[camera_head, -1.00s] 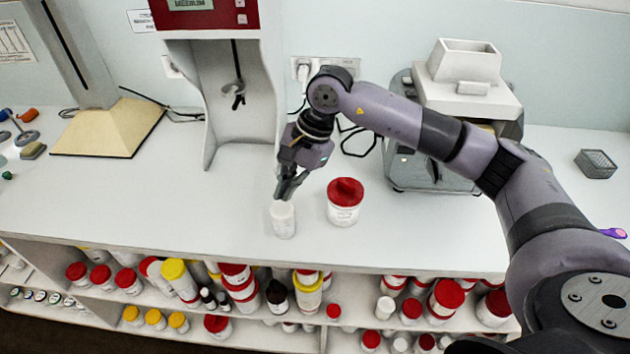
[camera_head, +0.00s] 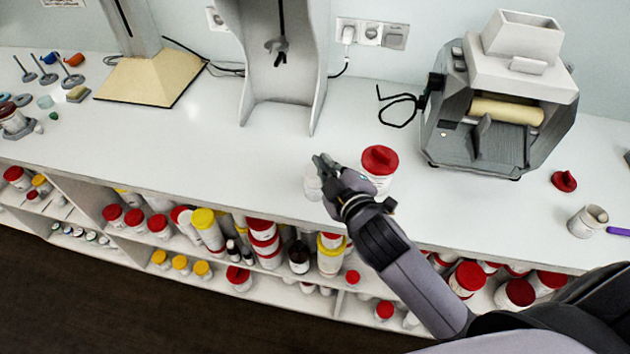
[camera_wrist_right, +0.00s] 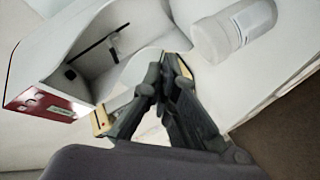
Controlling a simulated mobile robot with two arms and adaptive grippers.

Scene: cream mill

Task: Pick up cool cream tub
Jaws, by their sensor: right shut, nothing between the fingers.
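A small white tub (camera_head: 312,184) stands upright near the counter's front edge, partly hidden by my right gripper. A larger white tub with a red lid (camera_head: 379,160) stands just right of it, its lower part behind my wrist. I cannot read either label to tell which is the cool cream tub. My right gripper (camera_head: 322,163) is shut and empty, its fingertips beside the upper part of the small white tub. In the right wrist view, the shut fingertips (camera_wrist_right: 168,62) are left of a white labelled tub (camera_wrist_right: 234,31) and apart from it. My left gripper is not in view.
A grey machine with a roller (camera_head: 500,115) stands behind on the right. Shelves of tubs (camera_head: 265,245) lie below the front edge. The counter left of the gripper is clear.

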